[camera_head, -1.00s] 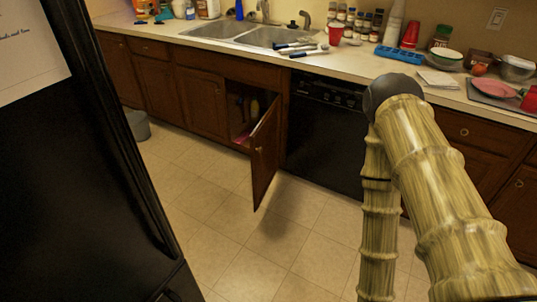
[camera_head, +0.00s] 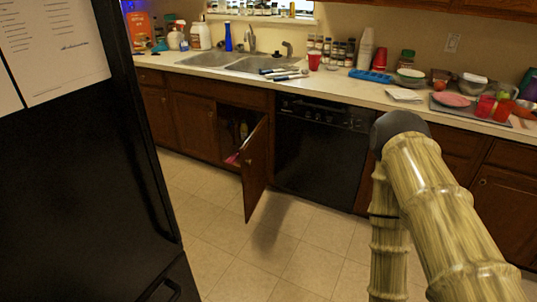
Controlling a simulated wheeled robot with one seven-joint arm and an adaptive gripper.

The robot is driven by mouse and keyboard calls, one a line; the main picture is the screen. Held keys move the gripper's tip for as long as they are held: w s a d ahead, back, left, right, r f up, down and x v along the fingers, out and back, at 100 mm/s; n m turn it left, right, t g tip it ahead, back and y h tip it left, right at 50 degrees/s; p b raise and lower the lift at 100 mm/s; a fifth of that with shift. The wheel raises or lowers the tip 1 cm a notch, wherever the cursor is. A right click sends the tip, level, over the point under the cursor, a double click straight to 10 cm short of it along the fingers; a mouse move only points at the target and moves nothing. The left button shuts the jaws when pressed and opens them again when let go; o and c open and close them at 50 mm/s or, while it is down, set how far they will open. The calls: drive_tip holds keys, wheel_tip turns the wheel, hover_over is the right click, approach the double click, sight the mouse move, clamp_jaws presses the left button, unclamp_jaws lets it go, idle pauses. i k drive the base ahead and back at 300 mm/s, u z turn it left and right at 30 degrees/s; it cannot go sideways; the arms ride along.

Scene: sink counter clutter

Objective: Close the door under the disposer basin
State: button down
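The open cabinet door (camera_head: 256,168) is brown wood and hangs ajar under the double sink. It swings out into the room, hinged on its right side next to the dishwasher. The dark cabinet opening (camera_head: 230,135) shows some items inside, with something pink at the bottom. The sink basin nearest above it (camera_head: 250,66) is grey metal. My arm, with a yellow bamboo-like look, fills the right foreground. My gripper is not visible in this view, so its state and its distance from the door are hidden.
A black dishwasher (camera_head: 318,150) stands right of the door. A tall black fridge (camera_head: 85,170) blocks the left foreground. The tiled floor (camera_head: 245,262) before the door is clear. The counter (camera_head: 345,88) holds cups, jars, bottles and dishes.

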sight(254, 153)
drive_tip(key=z, duration=0.3)
drive_tip(key=i, duration=1.1)
drive_tip(key=u, duration=0.65)
